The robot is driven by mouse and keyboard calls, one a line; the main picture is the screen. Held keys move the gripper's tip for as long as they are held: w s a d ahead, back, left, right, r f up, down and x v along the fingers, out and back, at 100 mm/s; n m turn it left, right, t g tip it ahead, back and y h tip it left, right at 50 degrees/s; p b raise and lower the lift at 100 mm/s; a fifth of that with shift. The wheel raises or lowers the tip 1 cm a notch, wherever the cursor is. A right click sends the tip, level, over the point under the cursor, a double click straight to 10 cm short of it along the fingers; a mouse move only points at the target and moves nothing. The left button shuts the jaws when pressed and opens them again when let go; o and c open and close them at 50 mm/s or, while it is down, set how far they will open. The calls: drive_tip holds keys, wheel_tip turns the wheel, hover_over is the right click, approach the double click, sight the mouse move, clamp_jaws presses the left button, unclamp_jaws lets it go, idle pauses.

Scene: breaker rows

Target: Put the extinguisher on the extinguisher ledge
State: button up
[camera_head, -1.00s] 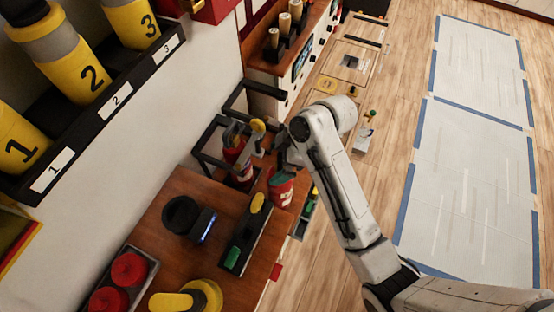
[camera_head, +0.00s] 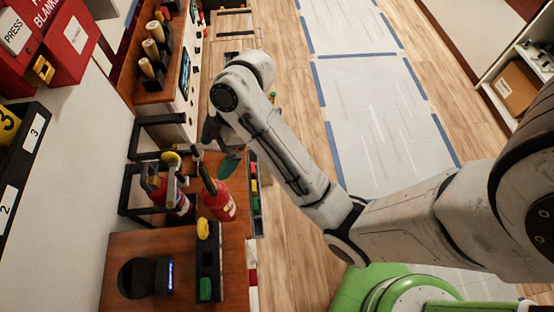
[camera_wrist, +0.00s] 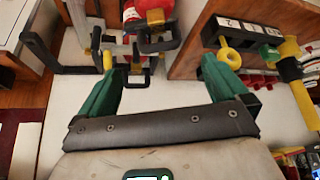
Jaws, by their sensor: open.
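Two red extinguishers stand side by side at the far end of the wooden counter in the head view. One (camera_head: 220,206) is at the right edge; the other (camera_head: 181,207), with a grey and yellow top, is beside the black bracket frame. My gripper (camera_head: 226,160) is just above and right of the right extinguisher's top. In the wrist view its green fingers (camera_wrist: 160,80) are spread with nothing held between them. A red body with a black handle (camera_wrist: 152,15) shows beyond the fingertips. I cannot tell which surface is the extinguisher ledge.
Black bracket frames (camera_head: 153,135) stick out from the wall. A black device (camera_head: 143,277) and a black switch strip (camera_head: 209,262) sit on the near counter. A red fire-blanket box (camera_head: 68,40) hangs at upper left. The floor beyond, with taped pale panels (camera_head: 375,115), is clear.

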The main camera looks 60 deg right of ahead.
drive_tip(key=s+d+f+m+h, duration=0.1)
drive_tip(key=s+f+m, duration=0.2)
drive_tip(key=s, duration=0.3)
drive_tip(key=s+d+f+m+g+h, duration=0.1)
drive_tip(key=s+f+m+h, duration=0.1)
drive_tip(key=s+m, duration=0.3)
drive_tip(key=s+d+f+m+g+h, duration=0.1)
drive_tip(key=s+f+m, duration=0.3)
drive_tip(key=s, duration=0.5)
drive_tip(key=shift+d+f+h, duration=0.5)
drive_tip(key=shift+f+h, duration=0.05)
drive_tip(key=shift+h, duration=0.15)
